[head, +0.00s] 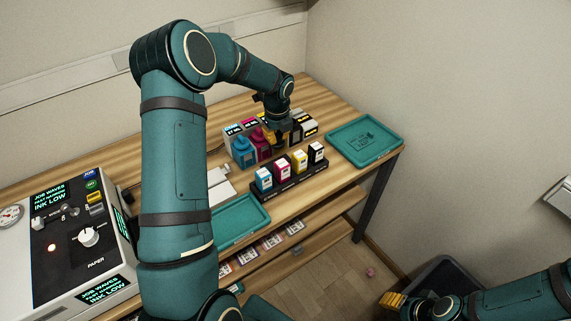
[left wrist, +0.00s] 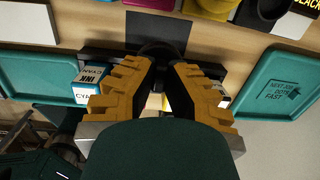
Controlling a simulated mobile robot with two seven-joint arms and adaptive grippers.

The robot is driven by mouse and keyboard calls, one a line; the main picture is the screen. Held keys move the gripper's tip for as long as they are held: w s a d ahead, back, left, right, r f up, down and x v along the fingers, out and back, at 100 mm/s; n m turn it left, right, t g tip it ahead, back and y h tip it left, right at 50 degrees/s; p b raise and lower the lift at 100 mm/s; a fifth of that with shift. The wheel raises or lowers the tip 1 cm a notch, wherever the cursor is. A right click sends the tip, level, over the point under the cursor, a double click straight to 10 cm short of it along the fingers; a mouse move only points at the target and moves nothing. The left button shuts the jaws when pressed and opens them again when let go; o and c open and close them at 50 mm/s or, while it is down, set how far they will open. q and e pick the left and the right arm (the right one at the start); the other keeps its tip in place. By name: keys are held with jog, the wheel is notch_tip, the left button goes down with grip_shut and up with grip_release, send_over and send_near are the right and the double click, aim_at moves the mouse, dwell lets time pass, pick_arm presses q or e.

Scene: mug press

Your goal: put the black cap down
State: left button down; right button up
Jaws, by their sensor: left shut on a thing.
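My left gripper (head: 277,142) is over the table, between the row of ink bottles and the cartridges. In the left wrist view its yellow fingers (left wrist: 162,66) are shut on a dark round thing, the black cap (left wrist: 160,48). The cap shows against a black square pad (left wrist: 158,22), so its edges are hard to make out. I cannot tell whether it touches the pad. In the head view the gripper hides the cap. My right gripper (head: 394,300) is at the lower right, away from the table; its opening is unclear.
Cartridges stand in a black rack (head: 291,187) in front. Teal trays lie at right (head: 388,146) and front left (head: 240,222). A printer-like machine (head: 65,250) stands left.

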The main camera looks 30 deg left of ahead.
pick_arm(q)
jog(key=shift+w+a+f, duration=0.1)
jog(key=shift+w+f, duration=0.05)
jog(key=shift+f, duration=0.45)
notch_tip(320, 180, down, 5)
jog(key=shift+f+b, duration=0.1)
jog(key=shift+b, duration=0.45)
notch_tip(320, 180, down, 4)
jog(key=shift+r+b, duration=0.15)
jog(key=shift+b, duration=0.15)
jog(key=shift+f, duration=0.2)
jog(key=shift+f, duration=0.15)
jog(key=c, duration=1.2)
grip_release()
jog(key=shift+o, duration=0.3)
